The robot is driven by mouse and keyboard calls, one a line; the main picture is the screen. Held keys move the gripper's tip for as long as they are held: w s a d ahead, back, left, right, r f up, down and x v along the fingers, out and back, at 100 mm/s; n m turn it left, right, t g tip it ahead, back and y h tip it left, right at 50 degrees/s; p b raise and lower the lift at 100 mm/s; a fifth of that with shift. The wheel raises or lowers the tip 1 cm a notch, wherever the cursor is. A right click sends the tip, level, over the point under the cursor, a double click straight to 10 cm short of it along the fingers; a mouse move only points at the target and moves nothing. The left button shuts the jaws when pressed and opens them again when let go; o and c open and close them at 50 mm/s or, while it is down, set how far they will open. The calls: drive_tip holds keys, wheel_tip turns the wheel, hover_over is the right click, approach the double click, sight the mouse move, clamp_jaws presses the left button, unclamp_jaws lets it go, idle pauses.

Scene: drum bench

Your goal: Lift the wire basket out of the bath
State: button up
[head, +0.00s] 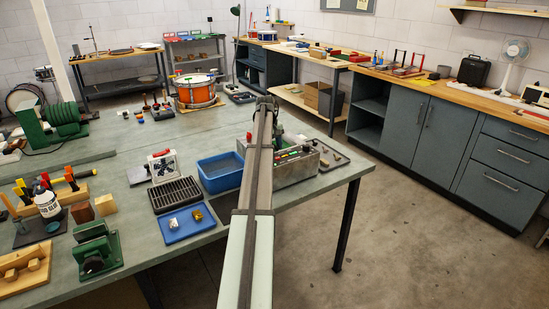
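A grey metal box (298,171), which looks like the bath, stands near the right end of the green-grey bench. Small red, green and pale details show along its top. My arm crosses in front of it and hides its left part. I cannot make out the wire basket; it may be hidden behind my arm or too small to tell. My gripper (275,108) is at the far end of the arm, beyond and above the box, mostly hidden by my own links. Whether its fingers are open or shut does not show.
A blue tub (220,172) stands just left of the box. A black slatted rack (175,194) and a blue tray (187,225) with small metal parts lie left of it. An orange drum (196,91) stands further back.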

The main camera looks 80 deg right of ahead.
clamp_jaws()
idle(0.3)
idle(0.3)
wheel_tip(320, 180, up, 10)
idle(0.5)
drive_tip(key=shift+r, duration=0.1)
idle(0.4)
